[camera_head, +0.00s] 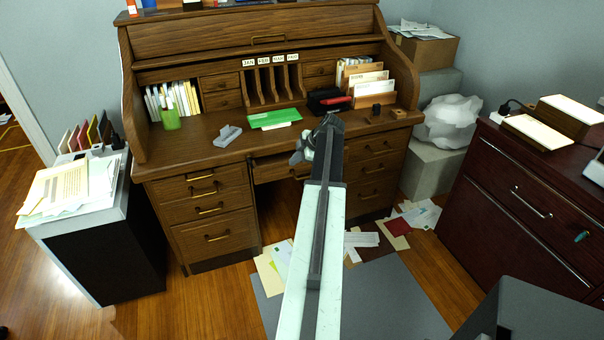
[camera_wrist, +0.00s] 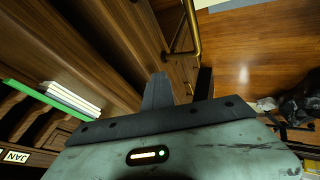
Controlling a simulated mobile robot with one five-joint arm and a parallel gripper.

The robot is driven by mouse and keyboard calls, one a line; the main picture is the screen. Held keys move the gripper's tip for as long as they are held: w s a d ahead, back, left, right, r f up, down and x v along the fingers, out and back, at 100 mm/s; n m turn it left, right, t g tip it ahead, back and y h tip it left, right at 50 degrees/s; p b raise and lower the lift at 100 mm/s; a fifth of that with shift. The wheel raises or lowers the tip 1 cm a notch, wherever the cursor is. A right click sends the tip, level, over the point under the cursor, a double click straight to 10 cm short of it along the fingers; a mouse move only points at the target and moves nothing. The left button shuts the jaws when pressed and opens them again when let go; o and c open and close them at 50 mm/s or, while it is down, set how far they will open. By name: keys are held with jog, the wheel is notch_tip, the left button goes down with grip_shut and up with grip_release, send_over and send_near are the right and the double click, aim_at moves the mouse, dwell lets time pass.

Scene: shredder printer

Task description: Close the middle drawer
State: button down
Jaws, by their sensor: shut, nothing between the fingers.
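The middle drawer (camera_head: 270,170) is the wide wooden drawer under the centre of the desk top. It stands out a little from the desk, so it is partly open. My gripper (camera_head: 300,156) is shut and empty, close to the right part of this drawer's front. My arm hides the drawer's right end. In the wrist view a brass handle (camera_wrist: 194,30) on a wooden front lies just beyond my fingers. I cannot tell whether the fingers touch the wood.
The roll-top desk (camera_head: 205,150) has side drawers left and right, which look shut. A green folder (camera_head: 274,118) and a stapler (camera_head: 227,136) lie on top. Papers (camera_head: 275,262) litter the floor below. A dark red cabinet (camera_head: 535,200) stands right, a black cabinet (camera_head: 110,250) left.

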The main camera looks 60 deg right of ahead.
jog(key=shift+w+d, duration=1.6)
